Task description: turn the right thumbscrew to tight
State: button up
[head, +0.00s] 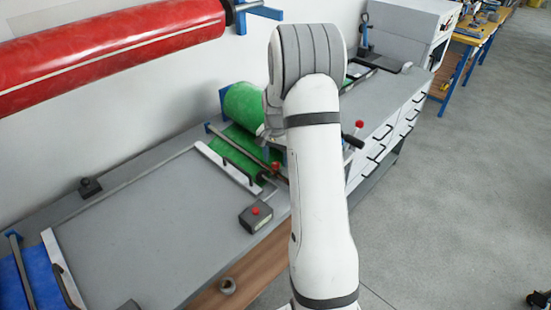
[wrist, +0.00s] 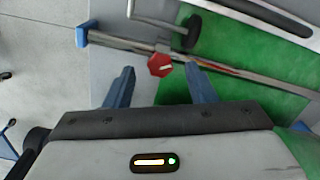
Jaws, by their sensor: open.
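A red thumbscrew (wrist: 160,65) with a pale mark on its face sits on a steel bar near the bar's left end in the wrist view. My gripper (wrist: 161,75) is open, its two blue fingers apart and nothing held between them. In that view the thumbscrew appears just beyond the fingertips, roughly centred between them; I cannot tell the height gap. In the head view a red knob (head: 275,165) shows at the bar beside my arm, and another red knob (head: 359,124) shows right of my arm.
Green sheet (wrist: 250,125) lies under the bar, and a black handle (wrist: 191,31) stands close to the thumbscrew. A red roll (head: 110,50) hangs at upper left.

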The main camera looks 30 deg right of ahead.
jog(key=shift+f, duration=0.7)
jog(key=c, duration=1)
jog(key=shift+o, duration=0.2)
jog(key=shift+m, duration=0.3)
jog(key=shift+m+b, duration=0.65)
jog(key=shift+m, duration=0.45)
jog(key=shift+m+b, duration=0.5)
jog(key=shift+m, duration=1.2)
